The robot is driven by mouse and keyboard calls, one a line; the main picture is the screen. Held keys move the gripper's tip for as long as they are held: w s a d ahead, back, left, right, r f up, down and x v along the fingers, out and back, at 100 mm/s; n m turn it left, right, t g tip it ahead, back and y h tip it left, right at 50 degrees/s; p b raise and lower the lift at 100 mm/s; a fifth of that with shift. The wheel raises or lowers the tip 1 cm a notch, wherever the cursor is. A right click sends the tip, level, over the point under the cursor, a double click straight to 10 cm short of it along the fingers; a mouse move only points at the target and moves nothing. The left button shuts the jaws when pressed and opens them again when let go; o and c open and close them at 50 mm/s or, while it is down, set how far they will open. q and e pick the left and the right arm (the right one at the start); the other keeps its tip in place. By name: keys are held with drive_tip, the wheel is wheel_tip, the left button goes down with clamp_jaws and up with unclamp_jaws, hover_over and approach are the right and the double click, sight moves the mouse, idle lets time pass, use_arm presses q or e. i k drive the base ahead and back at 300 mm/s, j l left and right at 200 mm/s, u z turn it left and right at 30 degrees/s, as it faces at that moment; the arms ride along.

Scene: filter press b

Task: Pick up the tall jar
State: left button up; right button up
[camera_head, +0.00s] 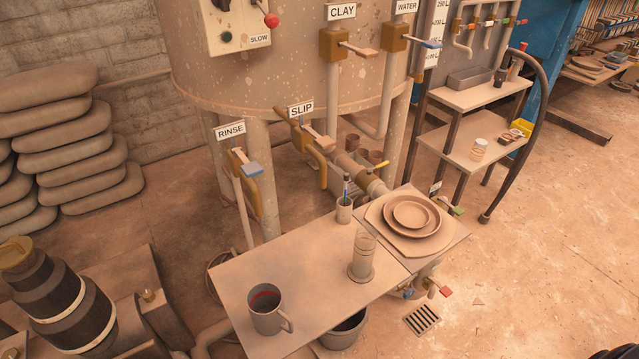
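The tall jar (362,256) is a narrow, see-through cylinder with a wider, more solid-looking base. It stands upright on the pale table (300,255), close to the table's right part. Nothing is holding it. Neither of my grippers shows in the head view. A small dark shape sits at the bottom right edge, and I cannot tell what it is.
A grey mug (267,311) stands at the table's front left. A cup with brushes (344,209) is behind the jar. Stacked round dishes (411,216) lie on a board to the right. A bucket (343,333) is below the front edge. The table's middle is clear.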

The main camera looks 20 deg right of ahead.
sight(361, 270)
drive_tip(key=z, duration=0.95)
